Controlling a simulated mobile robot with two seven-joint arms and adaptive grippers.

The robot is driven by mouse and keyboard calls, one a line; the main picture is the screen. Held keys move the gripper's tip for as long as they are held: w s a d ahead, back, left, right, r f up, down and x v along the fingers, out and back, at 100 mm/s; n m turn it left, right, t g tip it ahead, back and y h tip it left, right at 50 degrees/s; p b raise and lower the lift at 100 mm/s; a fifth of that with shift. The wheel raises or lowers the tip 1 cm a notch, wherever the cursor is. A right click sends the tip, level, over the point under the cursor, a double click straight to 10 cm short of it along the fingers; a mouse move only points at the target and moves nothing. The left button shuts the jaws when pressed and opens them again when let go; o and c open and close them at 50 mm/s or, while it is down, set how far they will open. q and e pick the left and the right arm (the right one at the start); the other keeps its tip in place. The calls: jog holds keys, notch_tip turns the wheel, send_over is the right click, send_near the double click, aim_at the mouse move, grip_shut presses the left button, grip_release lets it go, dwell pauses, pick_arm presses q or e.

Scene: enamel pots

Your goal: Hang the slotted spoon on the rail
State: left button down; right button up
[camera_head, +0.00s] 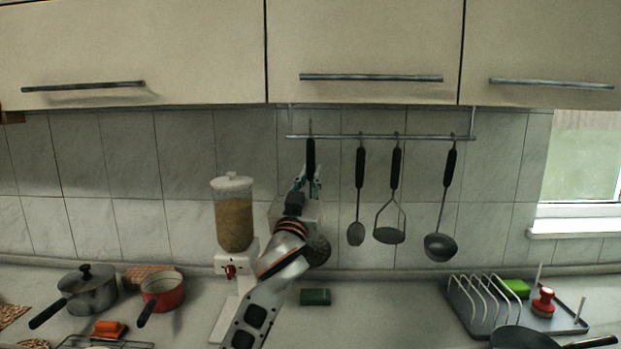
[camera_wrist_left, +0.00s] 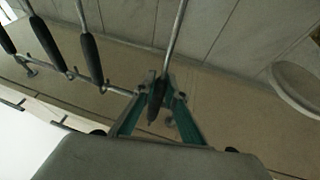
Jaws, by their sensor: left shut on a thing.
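My left gripper (camera_head: 308,184) is shut on the black handle of the slotted spoon (camera_head: 310,158), just below the rail (camera_head: 340,137). The spoon hangs about upright, and its round dark head shows partly behind my arm. The handle's top end reaches the rail's height near the rail's left end. I cannot tell whether its hook is on the rail. In the left wrist view the teal fingers (camera_wrist_left: 160,100) close around the handle (camera_wrist_left: 156,103), and the rail (camera_wrist_left: 112,88) runs up to beside them. My right gripper is not in view.
A spoon (camera_head: 356,232), a masher (camera_head: 390,234) and a ladle (camera_head: 440,246) hang to the right on the rail. A dispenser (camera_head: 234,222) stands left of my arm. Below are a green block (camera_head: 315,297), pots (camera_head: 88,292) and a rack (camera_head: 480,303). Cabinets overhang the rail.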

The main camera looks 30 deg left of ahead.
pick_arm(q)
jog(key=shift+w+a, duration=0.4)
jog(key=shift+w, duration=0.2)
jog(key=shift+w+a, duration=0.35)
jog(key=shift+w, duration=0.2)
jog(key=shift+w+f+b, duration=0.1)
jog(key=shift+f+b, duration=0.65)
jog(key=shift+f, duration=0.4)
jog(key=c, duration=2)
grip_release()
jog(key=v, duration=1.2)
